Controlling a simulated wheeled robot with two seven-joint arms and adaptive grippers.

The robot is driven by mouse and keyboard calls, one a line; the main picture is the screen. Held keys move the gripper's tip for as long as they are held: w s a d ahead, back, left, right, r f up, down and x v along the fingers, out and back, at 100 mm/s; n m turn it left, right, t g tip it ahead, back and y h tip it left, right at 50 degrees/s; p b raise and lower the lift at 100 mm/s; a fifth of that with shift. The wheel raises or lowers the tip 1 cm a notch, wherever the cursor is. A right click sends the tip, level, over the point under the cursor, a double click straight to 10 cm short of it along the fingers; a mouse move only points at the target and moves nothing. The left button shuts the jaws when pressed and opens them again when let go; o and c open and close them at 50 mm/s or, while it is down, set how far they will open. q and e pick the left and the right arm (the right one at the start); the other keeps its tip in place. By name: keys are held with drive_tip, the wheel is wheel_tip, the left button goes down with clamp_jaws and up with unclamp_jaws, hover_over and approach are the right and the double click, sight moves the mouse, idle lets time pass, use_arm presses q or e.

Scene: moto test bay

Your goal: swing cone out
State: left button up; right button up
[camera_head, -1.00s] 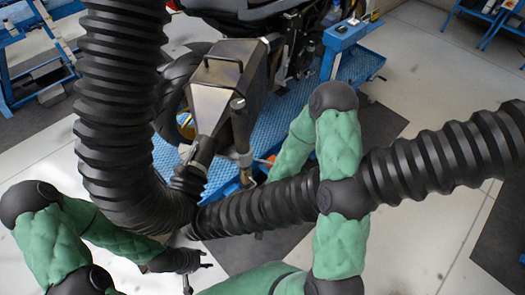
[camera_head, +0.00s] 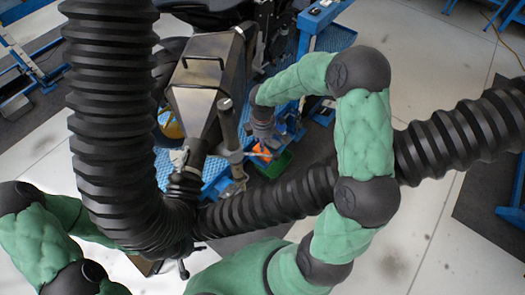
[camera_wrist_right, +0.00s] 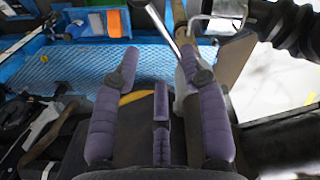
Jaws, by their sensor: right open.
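The metal cone (camera_head: 197,98), a tapered box with a top handle, stands at upper centre in the head view. Its narrow end points down to a black ribbed hose (camera_head: 110,125). An upright post with a round knob (camera_head: 227,120) stands at the cone's right side. My right gripper (camera_head: 263,128) points down right of this post, its fingers mostly hidden. In the wrist view it (camera_wrist_right: 160,75) is open, purple fingers spread; a metal rod (camera_wrist_right: 160,25) and a bracket (camera_wrist_right: 218,10) lie near its right fingertip. My left gripper (camera_head: 178,266) is low behind the hose, largely hidden.
A second ribbed hose run (camera_head: 270,200) crosses under my right arm toward the right edge. Open pale floor (camera_head: 440,80) lies to the right.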

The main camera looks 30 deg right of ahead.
wheel_tip(320, 180, down, 8)
drive_tip(key=shift+w+f+b, duration=0.1)
drive_tip(key=shift+b, duration=0.6)
clamp_jaws()
